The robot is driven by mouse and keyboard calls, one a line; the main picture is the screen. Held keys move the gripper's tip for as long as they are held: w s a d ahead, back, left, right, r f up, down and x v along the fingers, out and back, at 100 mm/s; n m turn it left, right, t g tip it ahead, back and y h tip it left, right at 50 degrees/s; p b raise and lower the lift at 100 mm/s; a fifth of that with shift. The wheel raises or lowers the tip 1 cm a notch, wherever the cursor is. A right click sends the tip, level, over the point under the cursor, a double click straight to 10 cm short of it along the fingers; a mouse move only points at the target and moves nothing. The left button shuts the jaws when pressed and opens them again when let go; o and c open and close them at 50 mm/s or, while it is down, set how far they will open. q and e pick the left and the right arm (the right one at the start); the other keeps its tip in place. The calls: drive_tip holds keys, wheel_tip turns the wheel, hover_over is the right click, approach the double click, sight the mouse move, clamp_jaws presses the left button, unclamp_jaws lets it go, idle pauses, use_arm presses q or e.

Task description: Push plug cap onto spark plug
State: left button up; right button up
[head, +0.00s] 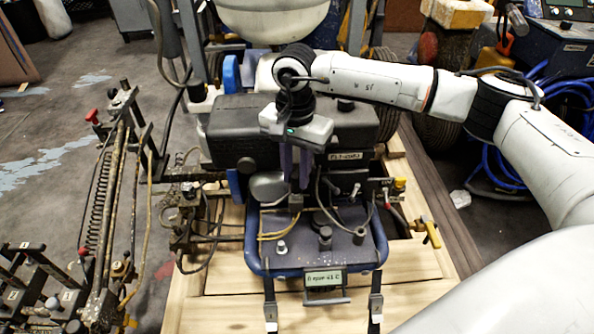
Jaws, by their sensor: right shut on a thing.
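My right gripper (295,184) hangs over the blue-rimmed tray of the machine, fingers pointing down. It is shut on a small dark block, which I take to be the plug cap (296,202). A small silver fitting (282,247) stands upright on the tray, nearer me and a little left of the gripper; it may be the spark plug, but I cannot tell for sure. The cap appears apart from this fitting. The fingertips' exact contact is too small to make out. My left gripper is not in view.
A black engine housing (232,140) stands behind the gripper. On the tray (262,262) are a black knob (325,238), another dark fitting with a cable (359,236) and yellow wires (285,235). A yellow-handled valve (430,234) is at right. A spring-and-rod frame (110,210) stands left.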

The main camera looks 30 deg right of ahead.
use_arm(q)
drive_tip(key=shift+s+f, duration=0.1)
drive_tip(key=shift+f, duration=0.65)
use_arm(e)
drive_tip(key=shift+f, duration=0.3)
drive_tip(key=o, duration=1.4)
drive_tip(key=shift+r, duration=0.1)
drive_tip(key=shift+w+r+p, duration=0.15)
drive_tip(key=shift+r+p, duration=0.95)
drive_tip(key=shift+r, duration=0.15)
drive_tip(key=shift+r+p, duration=1.65)
drive_tip(key=shift+r, duration=0.7)
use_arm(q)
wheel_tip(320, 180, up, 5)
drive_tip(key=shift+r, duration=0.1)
